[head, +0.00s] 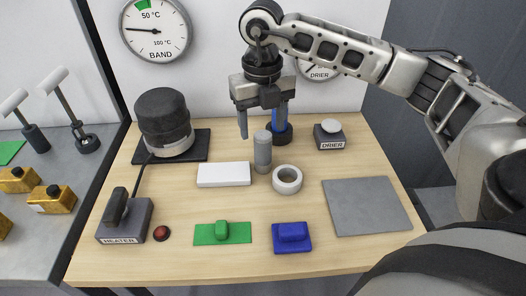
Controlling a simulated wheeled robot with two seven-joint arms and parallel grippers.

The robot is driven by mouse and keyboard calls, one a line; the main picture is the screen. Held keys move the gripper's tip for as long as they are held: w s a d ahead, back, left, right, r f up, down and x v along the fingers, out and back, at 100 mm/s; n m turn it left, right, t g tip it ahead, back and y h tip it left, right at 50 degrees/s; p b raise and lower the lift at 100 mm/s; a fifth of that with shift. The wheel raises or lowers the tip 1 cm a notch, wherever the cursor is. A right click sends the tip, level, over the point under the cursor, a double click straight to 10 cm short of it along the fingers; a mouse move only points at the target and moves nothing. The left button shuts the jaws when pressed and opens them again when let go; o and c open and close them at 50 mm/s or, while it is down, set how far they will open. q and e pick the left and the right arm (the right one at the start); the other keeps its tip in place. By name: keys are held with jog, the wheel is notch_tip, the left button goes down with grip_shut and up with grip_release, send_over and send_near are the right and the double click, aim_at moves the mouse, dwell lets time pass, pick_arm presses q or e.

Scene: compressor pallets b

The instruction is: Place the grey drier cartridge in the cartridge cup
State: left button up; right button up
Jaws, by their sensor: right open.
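The grey drier cartridge (263,155) stands upright on the wooden table, near the middle. A round off-white ring-shaped cup (287,188), which looks like the cartridge cup, sits just right and in front of it with its dark opening showing. My right gripper (258,130) points down, open, with its fingertips around the height of the cartridge's top. I cannot tell whether the fingers are around the cartridge or behind it. A blue upright piece in a dark round base (280,136) stands behind, partly hidden by the gripper. My left gripper is not in view.
A white block (223,174) lies left of the cartridge. The DRIER button box (330,136) is at the back right and a grey plate (366,206) at the right. Green (222,233) and blue (292,238) handled pieces lie in front. The HEATER box (125,220) stands front left.

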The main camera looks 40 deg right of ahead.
aim_at(263, 149)
notch_tip(263, 149, down, 3)
jog(key=shift+r, duration=0.1)
jog(key=f, duration=0.4)
jog(key=shift+w+d+f+p, duration=0.1)
jog(key=shift+w+d+p, duration=0.05)
jog(key=shift+d+p, duration=0.15)
jog(key=shift+f, duration=0.55)
jog(key=c, duration=1.2)
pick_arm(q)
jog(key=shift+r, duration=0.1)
pick_arm(e)
jog(key=shift+o, duration=0.2)
